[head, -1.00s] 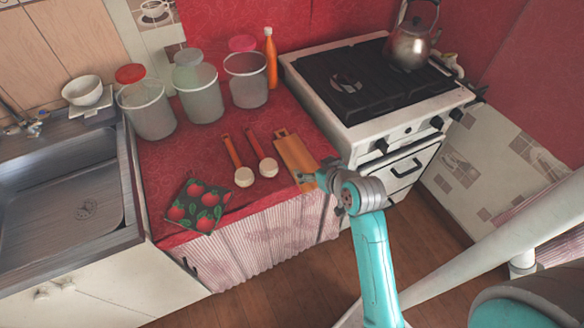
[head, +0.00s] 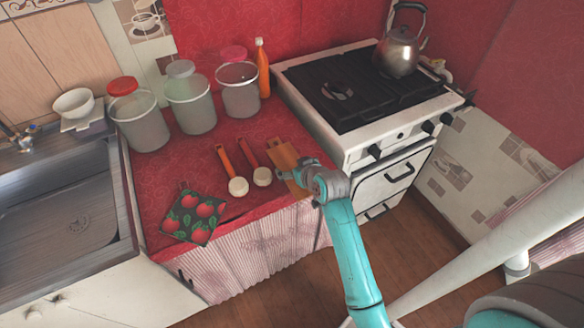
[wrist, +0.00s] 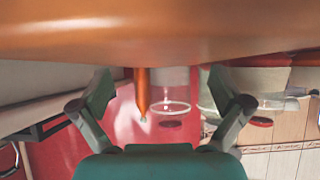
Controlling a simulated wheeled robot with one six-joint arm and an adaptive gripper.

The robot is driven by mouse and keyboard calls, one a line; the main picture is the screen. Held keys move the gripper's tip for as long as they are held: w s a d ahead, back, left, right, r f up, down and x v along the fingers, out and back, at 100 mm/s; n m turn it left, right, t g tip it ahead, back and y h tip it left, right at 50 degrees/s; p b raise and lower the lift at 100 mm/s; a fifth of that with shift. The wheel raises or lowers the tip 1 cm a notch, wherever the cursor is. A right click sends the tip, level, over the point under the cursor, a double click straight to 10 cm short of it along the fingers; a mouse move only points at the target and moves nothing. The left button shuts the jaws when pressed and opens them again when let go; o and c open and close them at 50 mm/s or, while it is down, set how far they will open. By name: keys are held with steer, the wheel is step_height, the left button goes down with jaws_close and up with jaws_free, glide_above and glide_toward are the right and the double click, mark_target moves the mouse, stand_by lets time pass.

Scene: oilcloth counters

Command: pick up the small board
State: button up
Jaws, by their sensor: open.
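The small board (head: 283,155) is flat, orange-brown wood and lies on the red counter near its front right edge. My gripper (head: 290,178) is at the board's near end and hides part of it in the head view. In the wrist view, which is upside down, the board (wrist: 160,35) fills the top as a broad orange-brown band, very close. The two fingers of my gripper (wrist: 160,80) are spread apart there with nothing held between them. I cannot tell whether they touch the board.
A strawberry-patterned pot holder (head: 193,215) lies farther left. Several lidded jars (head: 190,103) and an orange bottle (head: 262,70) stand behind. The stove (head: 365,100) is to the right, the sink (head: 70,215) left.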

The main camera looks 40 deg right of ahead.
steer(key=shift+w+f, duration=0.2)
steer(key=shift+w, duration=0.05)
steer(key=shift+d, duration=0.1)
steer(key=c, duration=0.9)
